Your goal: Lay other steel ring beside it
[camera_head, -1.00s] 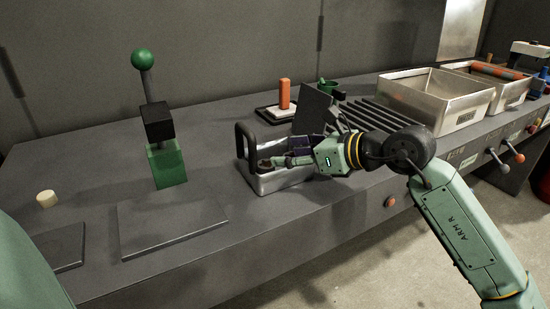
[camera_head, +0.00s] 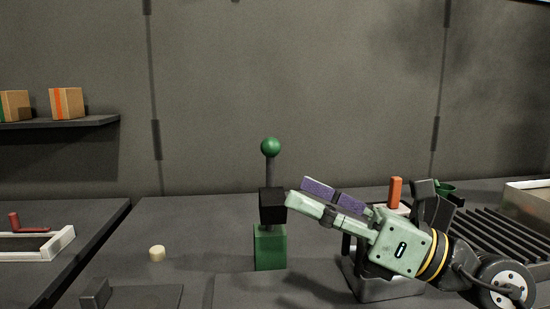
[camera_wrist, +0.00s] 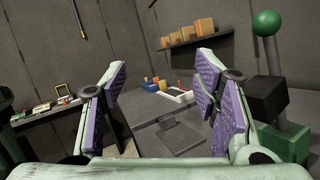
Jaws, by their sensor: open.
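I cannot make out any steel ring in these views. My gripper (camera_head: 303,194) is open in the head view, raised above the bench and pointing left, with its fingers in front of the black block of the green lever press. In the wrist view my gripper (camera_wrist: 162,75) shows two spread fingers with purple pads and nothing between them. A metal bin (camera_head: 385,291) with a dark handle stands on the bench below and behind my wrist, partly hidden by it; its inside cannot be seen. A dark flat plate (camera_head: 280,291) lies in front of the press.
The green press (camera_head: 270,248) has a ball-topped lever and stands close to my fingers. A cream cylinder (camera_head: 156,253) and another flat plate (camera_head: 150,296) are left of it. A white-framed tray (camera_head: 60,242) is on the left table. A slatted rack (camera_head: 495,240) is at right.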

